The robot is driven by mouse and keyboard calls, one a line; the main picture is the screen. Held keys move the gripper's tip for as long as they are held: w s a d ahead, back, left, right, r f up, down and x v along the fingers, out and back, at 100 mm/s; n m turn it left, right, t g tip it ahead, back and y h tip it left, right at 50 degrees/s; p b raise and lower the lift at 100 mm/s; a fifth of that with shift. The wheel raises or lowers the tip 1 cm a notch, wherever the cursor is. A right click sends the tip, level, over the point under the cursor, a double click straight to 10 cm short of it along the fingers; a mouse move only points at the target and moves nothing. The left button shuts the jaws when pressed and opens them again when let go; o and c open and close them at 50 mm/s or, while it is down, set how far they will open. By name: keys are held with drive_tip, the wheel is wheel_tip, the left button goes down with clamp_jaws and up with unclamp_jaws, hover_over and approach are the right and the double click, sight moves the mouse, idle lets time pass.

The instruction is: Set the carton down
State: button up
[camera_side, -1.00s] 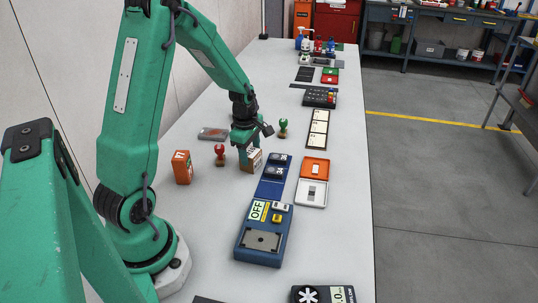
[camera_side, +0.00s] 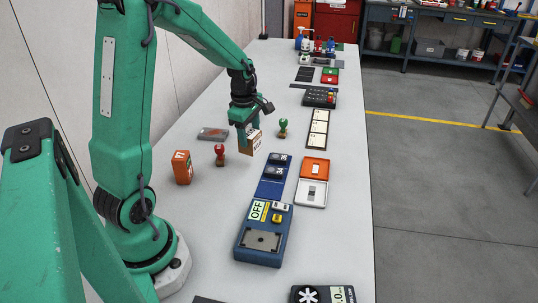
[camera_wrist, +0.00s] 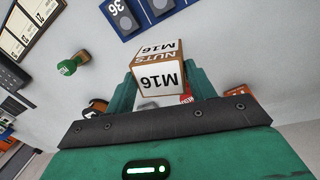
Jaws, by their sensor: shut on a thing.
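The carton (camera_side: 256,146) is a small brown and white box. In the wrist view the carton (camera_wrist: 160,80) shows the marks M16 and NUTS, upside down. My green gripper (camera_side: 245,138) is shut on it, pointing down over the table. In the wrist view my gripper (camera_wrist: 163,92) has one finger on each side of the carton. The carton looks raised off the table, but the gap under it is hard to judge.
On the white table (camera_side: 215,235), a red stamp (camera_side: 220,155) and an orange box (camera_side: 182,168) stand left of the carton. A green stamp (camera_side: 283,129) stands right of it. A blue device (camera_side: 264,240) lies in front. Bare table lies around the orange box.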

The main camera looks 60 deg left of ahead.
sight(251, 132)
drive_tip(key=shift+r, duration=1.7)
drive_tip(key=shift+w, duration=0.1)
drive_tip(key=w+a, duration=0.1)
drive_tip(key=w, duration=0.9)
drive_tip(key=w+a+r, duration=0.1)
drive_tip(key=w+a, duration=0.1)
drive_tip(key=w, duration=0.9)
drive_tip(key=shift+w+r, duration=0.25)
drive_tip(key=shift+w+f, duration=0.1)
drive_tip(key=shift+w, duration=0.75)
drive_tip(key=a+f, duration=0.2)
drive_tip(key=a, duration=0.2)
drive_tip(key=a+f, duration=0.2)
drive_tip(key=a, duration=0.1)
drive_tip(key=a+f, duration=0.3)
drive_tip(key=a, duration=0.1)
drive_tip(key=shift+w+a, duration=0.15)
drive_tip(key=shift+a, duration=0.15)
drive_tip(key=shift+f, duration=0.1)
drive_tip(key=shift+f, duration=1.9)
